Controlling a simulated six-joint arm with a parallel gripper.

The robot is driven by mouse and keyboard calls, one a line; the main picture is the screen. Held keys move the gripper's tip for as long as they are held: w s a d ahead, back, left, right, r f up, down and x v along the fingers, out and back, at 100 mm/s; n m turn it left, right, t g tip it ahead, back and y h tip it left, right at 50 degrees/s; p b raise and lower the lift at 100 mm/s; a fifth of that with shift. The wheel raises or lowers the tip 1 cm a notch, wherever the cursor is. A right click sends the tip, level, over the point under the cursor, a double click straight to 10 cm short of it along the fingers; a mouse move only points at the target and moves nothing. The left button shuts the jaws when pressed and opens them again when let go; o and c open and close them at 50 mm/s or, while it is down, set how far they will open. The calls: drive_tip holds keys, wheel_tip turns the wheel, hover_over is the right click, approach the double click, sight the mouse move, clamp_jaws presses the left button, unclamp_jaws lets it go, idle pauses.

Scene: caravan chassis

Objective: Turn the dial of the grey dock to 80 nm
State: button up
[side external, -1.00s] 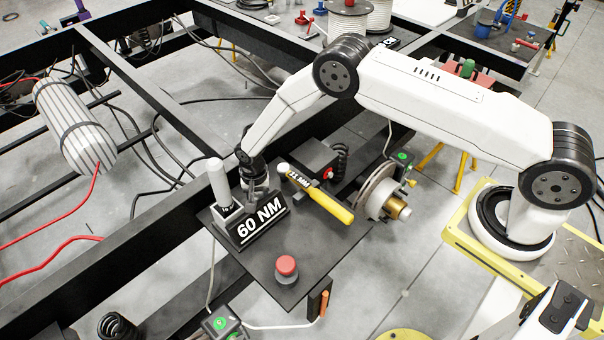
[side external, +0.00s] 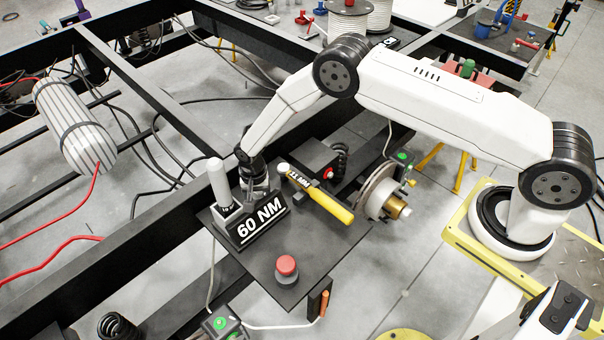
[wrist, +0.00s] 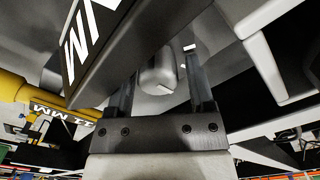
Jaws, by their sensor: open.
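The grey dock (side external: 243,237) stands on a dark shelf plate and its front sign reads 60 NM. A white upright cylinder (side external: 219,184) stands at its left end. My gripper (side external: 258,192) points down just behind the sign, which hides its fingertips in the side view. In the wrist view a rounded grey dial knob (wrist: 158,72) with a small light mark lies between the two open fingers (wrist: 160,90). The fingers are on either side of the knob; I cannot tell whether they touch it.
A yellow-handled tool marked 11 MM (side external: 318,195) lies right of the dock. A red button (side external: 286,267) is at the plate's front. A red-buttoned box (side external: 318,160) and a brake disc (side external: 380,190) are further right. Black chassis beams (side external: 130,85) run behind.

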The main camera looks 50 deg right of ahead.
sight(258, 194)
drive_tip(key=shift+s+d+f+n, duration=0.15)
drive_tip(key=shift+s+n, duration=0.1)
drive_tip(key=shift+n, duration=0.15)
drive_tip(key=shift+n, duration=0.8)
drive_tip(key=n, duration=0.3)
drive_tip(key=shift+w+n, duration=0.1)
drive_tip(key=shift+n, duration=0.3)
drive_tip(key=n, duration=0.5)
drive_tip(key=shift+n, duration=0.4)
wheel_tip(258, 194, up, 8)
drive_tip(key=shift+r, duration=0.1)
drive_tip(key=s+d+r+m+t, duration=0.1)
drive_tip(key=s+d+r, duration=0.4)
drive_tip(key=r, duration=0.3)
drive_tip(key=s+d+r+m, duration=0.1)
drive_tip(key=s+d+r, duration=0.4)
drive_tip(key=s+r, duration=0.3)
drive_tip(key=shift+r+m+t, duration=0.4)
drive_tip(key=shift+r, duration=0.2)
